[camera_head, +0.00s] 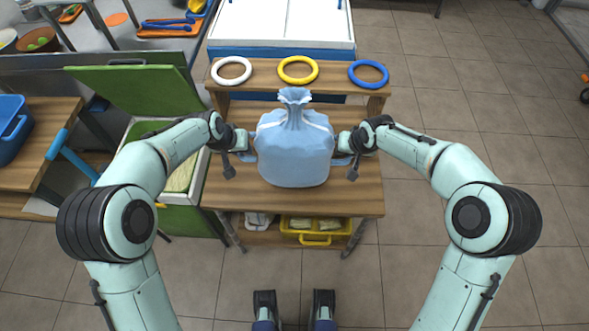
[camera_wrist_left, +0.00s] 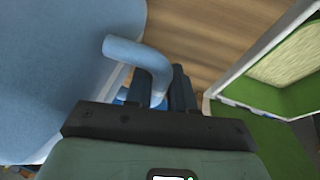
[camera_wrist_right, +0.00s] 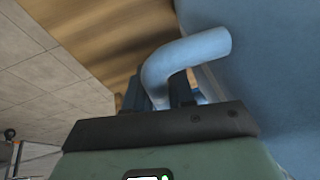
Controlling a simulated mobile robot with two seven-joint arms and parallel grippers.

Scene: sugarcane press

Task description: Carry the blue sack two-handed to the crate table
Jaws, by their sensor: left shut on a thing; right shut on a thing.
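The light blue sack (camera_head: 295,150) with a gathered, tied top stands upright over the wooden table (camera_head: 362,198) in the head view. I cannot tell whether its base touches the table top. My left gripper (camera_head: 250,155) is shut on the sack's left handle, a curved blue loop that shows in the left wrist view (camera_wrist_left: 142,58). My right gripper (camera_head: 344,156) is shut on the right handle, which shows in the right wrist view (camera_wrist_right: 185,58). The fingertips are partly hidden behind the handles. Which table is the crate table is not clear.
White (camera_head: 231,70), yellow (camera_head: 298,69) and blue (camera_head: 368,74) rings lie on a raised shelf behind the sack. A yellow crate (camera_head: 312,229) sits on the lower shelf. A green-lidded chest (camera_head: 140,88) stands open at left. Floor at right (camera_head: 460,110) is clear.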

